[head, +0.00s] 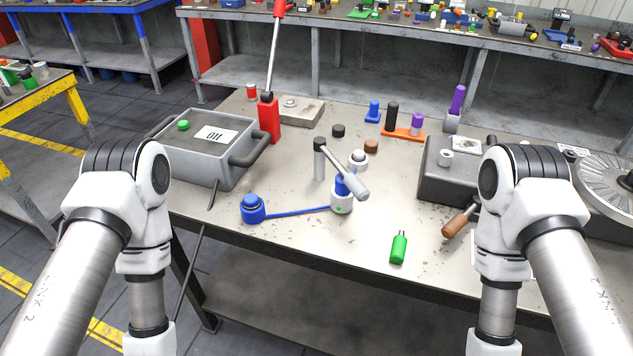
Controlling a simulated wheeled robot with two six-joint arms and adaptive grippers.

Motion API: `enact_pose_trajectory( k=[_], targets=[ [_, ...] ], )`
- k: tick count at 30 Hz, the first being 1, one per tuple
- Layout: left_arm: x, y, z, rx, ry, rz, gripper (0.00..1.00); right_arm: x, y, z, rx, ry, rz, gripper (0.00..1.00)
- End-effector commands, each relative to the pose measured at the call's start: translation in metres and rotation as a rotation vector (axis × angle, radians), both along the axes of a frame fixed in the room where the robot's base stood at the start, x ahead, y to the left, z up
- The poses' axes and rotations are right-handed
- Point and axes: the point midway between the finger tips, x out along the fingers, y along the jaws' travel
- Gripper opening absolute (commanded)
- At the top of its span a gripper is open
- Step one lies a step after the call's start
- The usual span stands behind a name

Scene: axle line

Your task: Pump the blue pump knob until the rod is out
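A blue knob-like part (252,209) with a rounded top stands near the front edge of the table, left of centre in the head view. A thin blue strip (297,212) runs from it to a short whitish cylinder (342,203) with a blue upper part. I cannot tell for sure which blue part is the pump knob. A red upright unit (269,117) at the back left carries a long, slanted metal rod (273,55) with a red top end. Both my arms bend downward at the sides, and both grippers are below the picture.
A grey box with handles and an "Oil" label (187,150) stands at the left. A dark grey block (436,178) stands at the right.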

Motion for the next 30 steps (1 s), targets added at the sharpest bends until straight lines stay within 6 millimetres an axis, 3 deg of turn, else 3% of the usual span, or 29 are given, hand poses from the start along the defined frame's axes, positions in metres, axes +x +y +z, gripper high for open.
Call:
enact_pose_trajectory(
  k=[1,3,30],
  targets=[
    [0.0000,0.0000,0.0000,0.000,0.000,0.000,0.22,0.0000,0.0000,0.0000,0.000,0.000,0.000,0.00],
    [0.0000,0.0000,0.0000,0.000,0.000,0.000,0.00,0.0000,0.0000,0.0000,0.000,0.000,0.000,0.00],
    [0.0000,0.0000,0.0000,0.000,0.000,0.000,0.00,-0.0001,0.0000,0.0000,0.000,0.000,0.000,0.00]
  ],
)
